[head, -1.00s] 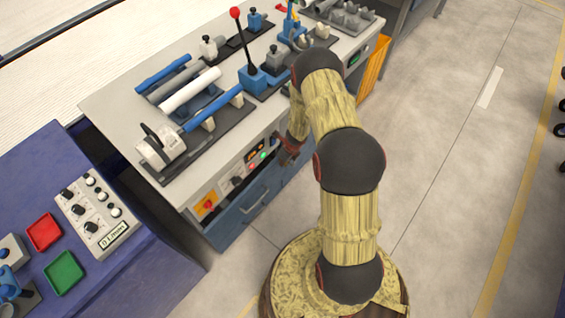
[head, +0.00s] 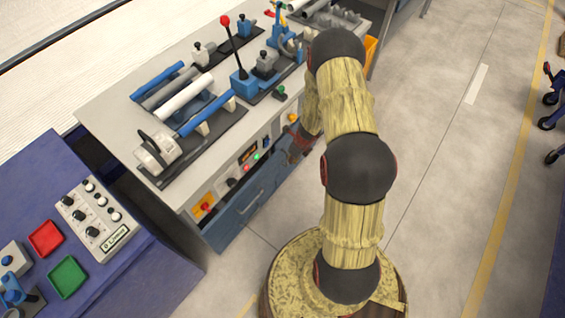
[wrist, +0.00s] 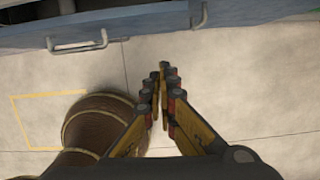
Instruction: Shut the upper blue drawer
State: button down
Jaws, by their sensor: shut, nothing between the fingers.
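A blue drawer front (head: 232,218) with a grey bar handle (head: 262,196) shows on the near side of the workbench in the head view. In the wrist view, blue fronts run along the top edge, with one handle (wrist: 77,47) at left and another handle (wrist: 203,18) near the top middle. I cannot tell for sure which front is the upper drawer or how far it stands out. My gripper (wrist: 165,72) is shut and empty, pointing towards the fronts with floor showing around its tips. In the head view it is partly hidden by my arm beside the bench front.
The workbench top (head: 120,105) holds pipes, a red-knobbed lever (head: 226,22) and clamps. A control panel (head: 240,165) with lit buttons sits above the drawers. A blue table (head: 130,270) with red and green trays stands at left. The floor (head: 440,130) at right is open.

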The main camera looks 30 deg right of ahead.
jog(key=s+d+f+m+t+y+b, duration=0.1)
jog(key=s+f+m+t+y+b, duration=0.2)
jog(key=s+f, duration=0.6)
jog(key=w+r+n+t, duration=0.3)
jog(key=w+r, duration=0.2)
jog(key=shift+h, duration=0.4)
jog(key=shift+w+a+f+b, duration=0.7)
jog(key=shift+w+f, duration=0.4)
jog(key=shift+w, duration=0.65)
jog(key=shift+w+a+f+b, duration=0.45)
jog(key=shift+w+f+b, duration=0.45)
jog(key=shift+w, duration=0.85)
jog(key=shift+w+a+f+b, duration=0.6)
jog(key=shift+w+f, duration=0.65)
jog(key=shift+w, duration=0.5)
